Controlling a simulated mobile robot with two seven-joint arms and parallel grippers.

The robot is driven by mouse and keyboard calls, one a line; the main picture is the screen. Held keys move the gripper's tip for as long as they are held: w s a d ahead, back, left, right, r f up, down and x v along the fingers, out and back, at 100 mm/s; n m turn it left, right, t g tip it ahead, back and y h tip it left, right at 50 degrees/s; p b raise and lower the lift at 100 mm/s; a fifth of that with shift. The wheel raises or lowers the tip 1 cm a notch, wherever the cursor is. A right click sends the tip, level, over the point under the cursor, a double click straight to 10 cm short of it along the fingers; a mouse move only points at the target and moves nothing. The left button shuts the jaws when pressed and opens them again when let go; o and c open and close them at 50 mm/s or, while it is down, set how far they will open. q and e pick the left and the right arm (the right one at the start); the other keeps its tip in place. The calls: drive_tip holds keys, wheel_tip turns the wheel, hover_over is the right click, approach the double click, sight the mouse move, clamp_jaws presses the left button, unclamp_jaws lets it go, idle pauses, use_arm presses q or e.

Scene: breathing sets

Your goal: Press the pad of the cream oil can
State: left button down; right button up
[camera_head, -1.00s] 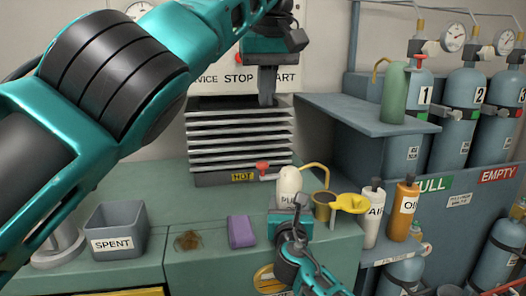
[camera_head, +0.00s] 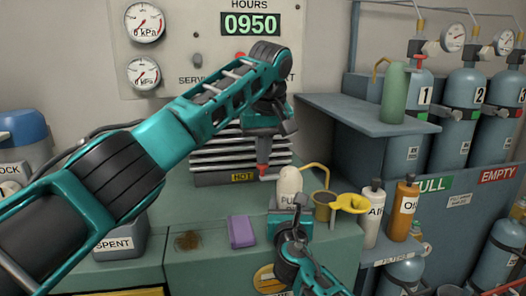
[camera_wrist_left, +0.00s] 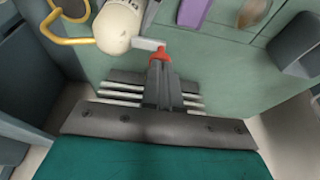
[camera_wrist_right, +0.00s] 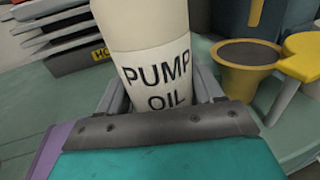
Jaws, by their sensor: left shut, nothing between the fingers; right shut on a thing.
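The cream oil can (camera_head: 289,181) stands upright on the green bench; its label reads "PUMP OIL" in the right wrist view (camera_wrist_right: 150,70). A yellow spout curves off its right side. A small red pad (camera_head: 263,171) sits on a pale arm at its left, also seen in the left wrist view (camera_wrist_left: 160,54). My left gripper (camera_head: 263,158) is shut and empty, pointing down with its tips at the pad; I cannot tell whether they touch or press it. My right gripper (camera_head: 299,203) is shut around the can's lower body, partly hiding the label.
A purple block (camera_head: 241,231) lies in front. The finned unit marked "HOT" (camera_head: 241,177) is close behind. The "SPENT" bin (camera_head: 119,243) is partly behind my left arm.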

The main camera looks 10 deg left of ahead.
drive_tip(key=shift+f, duration=0.1)
use_arm(q)
wheel_tip(320, 180, down, 2)
drive_tip(key=shift+f, duration=0.15)
drive_tip(key=shift+a+f, duration=0.1)
drive_tip(key=shift+f, duration=0.15)
use_arm(e)
drive_tip(key=shift+s+a, duration=0.1)
use_arm(q)
drive_tip(key=shift+r, duration=0.1)
use_arm(e)
drive_tip(key=shift+r, duration=0.2)
drive_tip(key=shift+f, duration=0.15)
use_arm(q)
drive_tip(key=w+v, duration=0.1)
drive_tip(key=v, duration=1.3)
drive_tip(key=shift+r, duration=0.55)
drive_tip(key=shift+a, duration=0.1)
use_arm(e)
drive_tip(key=o, duration=1.5)
